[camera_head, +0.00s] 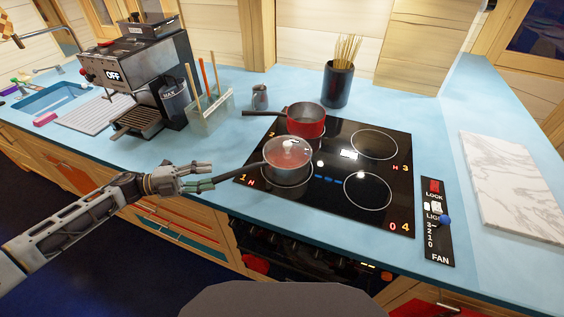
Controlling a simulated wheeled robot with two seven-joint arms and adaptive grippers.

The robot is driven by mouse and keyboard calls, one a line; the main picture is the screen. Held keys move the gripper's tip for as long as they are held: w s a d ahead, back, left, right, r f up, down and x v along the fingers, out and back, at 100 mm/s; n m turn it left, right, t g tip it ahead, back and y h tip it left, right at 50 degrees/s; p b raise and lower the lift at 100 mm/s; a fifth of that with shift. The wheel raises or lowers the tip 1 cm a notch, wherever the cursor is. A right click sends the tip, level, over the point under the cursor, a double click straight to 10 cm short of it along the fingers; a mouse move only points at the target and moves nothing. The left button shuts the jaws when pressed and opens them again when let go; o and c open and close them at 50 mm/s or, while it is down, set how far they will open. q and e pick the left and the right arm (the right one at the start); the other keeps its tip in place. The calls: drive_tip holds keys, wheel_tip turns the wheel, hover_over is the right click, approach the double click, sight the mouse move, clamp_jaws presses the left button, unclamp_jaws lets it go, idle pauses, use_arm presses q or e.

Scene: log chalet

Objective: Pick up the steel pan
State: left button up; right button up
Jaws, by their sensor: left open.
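The steel pan (287,175) stands on the front left ring of the black hob, with a glass lid (289,152) on it that looks reddish. Its dark handle (240,170) points left toward my left gripper. My left gripper (212,174) is open, over the counter's front edge left of the hob. Its fingertips are at the end of the handle, which seems to lie between or just beside them; I cannot tell whether they touch. My right gripper is not in view.
A red pan (306,124) stands close behind on the hob (335,203), its handle pointing left. A utensil holder (211,113), a small metal jug (260,97) and a coffee machine (135,70) stand behind left. A marble board (510,185) lies right.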

sight(236, 171)
use_arm(q)
drive_tip(key=shift+x, duration=2)
drive_tip(key=shift+p, duration=0.3)
drive_tip(key=shift+s+r+p+x, duration=0.15)
drive_tip(key=shift+p+x, duration=0.25)
drive_tip(key=shift+x, duration=0.55)
drive_tip(key=shift+s+r+p+x, duration=0.15)
drive_tip(key=shift+p+x, duration=0.2)
drive_tip(key=shift+x, duration=1.4)
drive_tip(key=shift+f, duration=0.2)
drive_tip(key=shift+c, duration=0.4)
clamp_jaws()
drive_tip(key=shift+r, duration=0.3)
